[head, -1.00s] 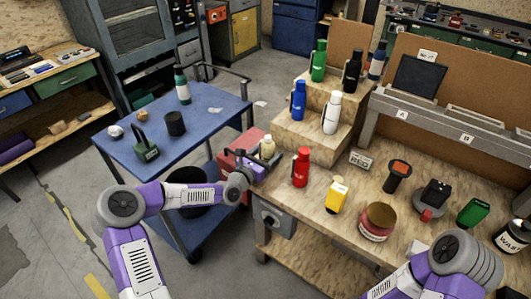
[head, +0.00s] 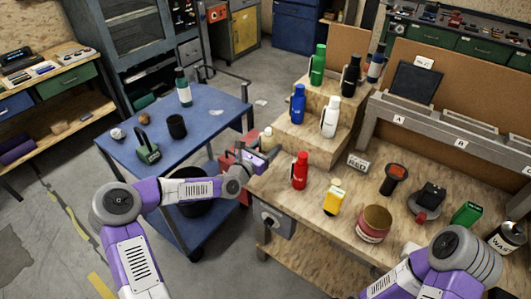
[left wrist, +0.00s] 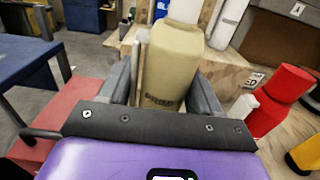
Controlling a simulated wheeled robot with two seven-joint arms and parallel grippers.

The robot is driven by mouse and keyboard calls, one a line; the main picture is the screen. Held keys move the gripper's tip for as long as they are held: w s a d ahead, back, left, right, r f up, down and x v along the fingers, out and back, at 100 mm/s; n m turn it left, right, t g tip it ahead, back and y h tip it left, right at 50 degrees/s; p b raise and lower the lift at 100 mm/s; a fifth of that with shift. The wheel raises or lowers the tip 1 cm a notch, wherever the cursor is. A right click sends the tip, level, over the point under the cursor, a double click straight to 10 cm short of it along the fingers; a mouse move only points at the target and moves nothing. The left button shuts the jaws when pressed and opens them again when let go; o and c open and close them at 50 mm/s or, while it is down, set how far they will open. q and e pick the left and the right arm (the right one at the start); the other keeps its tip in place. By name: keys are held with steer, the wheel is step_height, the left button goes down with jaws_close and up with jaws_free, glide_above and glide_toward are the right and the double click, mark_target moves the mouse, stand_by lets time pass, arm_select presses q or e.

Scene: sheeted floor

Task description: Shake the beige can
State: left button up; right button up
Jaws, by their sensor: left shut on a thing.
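The beige can (left wrist: 172,62) stands between the two grey fingers of my left gripper (left wrist: 162,88) in the left wrist view, with dark print low on its side. The gripper is shut on it. In the head view my left gripper (head: 259,153) is beside the left edge of the wooden workbench, and only a small pale part of the can (head: 267,136) shows above it. My right arm comes in at the bottom right of the head view, but its gripper does not show.
A red bottle (head: 300,170) stands on the workbench (head: 310,203) close right of my left gripper. Wooden steps (head: 311,138) with several bottles rise behind it. A blue cart (head: 205,157) is to the left, and a yellow bottle (head: 334,197) is nearer.

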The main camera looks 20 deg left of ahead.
arm_select(q)
steer(key=shift+r, duration=0.2)
step_height(320, 180, up, 8)
steer(key=p, duration=0.5)
